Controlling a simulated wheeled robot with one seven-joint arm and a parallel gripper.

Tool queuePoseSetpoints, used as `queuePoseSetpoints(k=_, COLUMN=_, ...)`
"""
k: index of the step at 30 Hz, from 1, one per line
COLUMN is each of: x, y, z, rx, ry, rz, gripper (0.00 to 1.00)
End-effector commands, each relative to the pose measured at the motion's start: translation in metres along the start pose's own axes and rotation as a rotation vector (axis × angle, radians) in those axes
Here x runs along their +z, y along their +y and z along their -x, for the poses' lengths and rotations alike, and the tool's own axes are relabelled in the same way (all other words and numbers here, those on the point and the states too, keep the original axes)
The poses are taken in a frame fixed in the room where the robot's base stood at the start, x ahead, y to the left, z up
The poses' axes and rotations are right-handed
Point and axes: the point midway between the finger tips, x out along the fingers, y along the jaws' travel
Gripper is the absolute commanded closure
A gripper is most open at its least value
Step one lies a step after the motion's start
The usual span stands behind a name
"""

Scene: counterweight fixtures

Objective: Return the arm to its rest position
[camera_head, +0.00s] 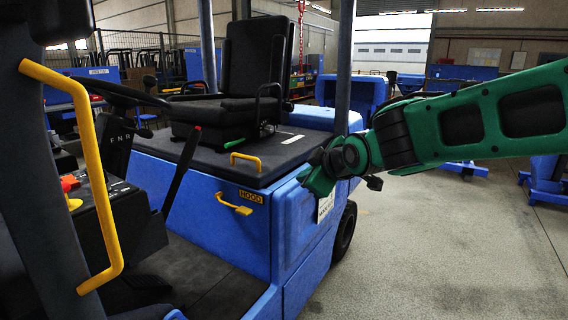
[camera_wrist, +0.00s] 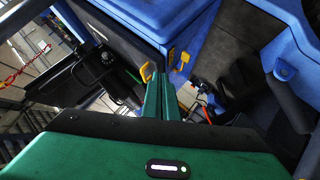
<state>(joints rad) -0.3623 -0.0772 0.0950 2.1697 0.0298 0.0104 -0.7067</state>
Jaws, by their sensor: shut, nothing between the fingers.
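My green arm reaches in from the right in the head view. My gripper (camera_head: 318,180) is beside the blue forklift's (camera_head: 240,225) seat base, near its rear corner. In the wrist view the green fingers of my gripper (camera_wrist: 160,85) lie together, shut and empty. A yellow handle (camera_head: 235,204) is on the side panel by the HOOD label (camera_head: 251,197), left of my gripper. A second yellow handle (camera_head: 246,161) is on the dark deck above. In the wrist view, yellow handles (camera_wrist: 181,61) show just beyond the fingertips. I cannot tell whether the gripper touches the forklift.
The black seat (camera_head: 257,75) stands on the deck, with an upright post (camera_head: 343,60) behind it. A yellow grab bar (camera_head: 95,180) and the steering wheel (camera_head: 120,91) are at left. Bare concrete floor (camera_head: 440,250) is open at right. Blue carts (camera_head: 548,178) stand farther off.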

Motion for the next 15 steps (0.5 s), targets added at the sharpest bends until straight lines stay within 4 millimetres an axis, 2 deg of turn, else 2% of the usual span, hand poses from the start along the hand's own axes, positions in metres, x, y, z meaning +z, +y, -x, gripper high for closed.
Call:
queuePoseSetpoints(k=1, x=0.032, y=0.012, z=0.011, rx=0.007, ry=-0.066, rz=-0.057, gripper=1.0)
queuePoseSetpoints(k=7, x=0.15, y=0.033, z=0.062, rx=0.023, ry=-0.321, rz=-0.31, gripper=1.0)
queuePoseSetpoints(k=11, x=0.223, y=0.032, z=0.107, rx=0.041, ry=-0.486, rz=-0.502, gripper=1.0)
queuePoseSetpoints(k=15, x=0.293, y=0.015, z=0.165, rx=0.065, ry=-0.658, rz=-0.731, gripper=1.0)
